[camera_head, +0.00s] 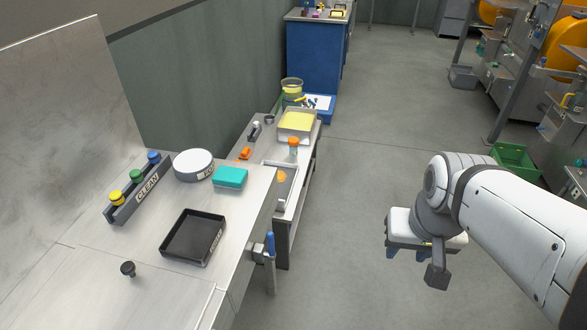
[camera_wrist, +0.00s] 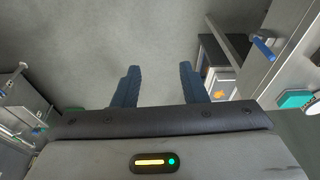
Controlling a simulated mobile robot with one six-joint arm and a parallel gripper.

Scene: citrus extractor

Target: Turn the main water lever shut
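A lever with a blue handle (camera_head: 270,244) sits at the front right side of the steel counter, beside a small metal fitting. Its handle points up in the head view, with a grey post or pipe below it. In the wrist view the blue handle (camera_wrist: 264,48) shows at upper right, sticking out from the counter's side. My gripper (camera_head: 406,253) hangs over open floor, well to the right of the lever. In the wrist view its two blue fingers (camera_wrist: 158,82) are apart with nothing between them. The gripper does not touch the lever.
The steel counter (camera_head: 130,230) holds a black tray (camera_head: 193,238), a teal box (camera_head: 230,177), a white round container (camera_head: 193,165) and a CLEAN rack (camera_head: 139,190). A lower bench with a yellow-filled tray (camera_head: 297,122) stands behind. The floor (camera_head: 350,200) between counter and gripper is clear.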

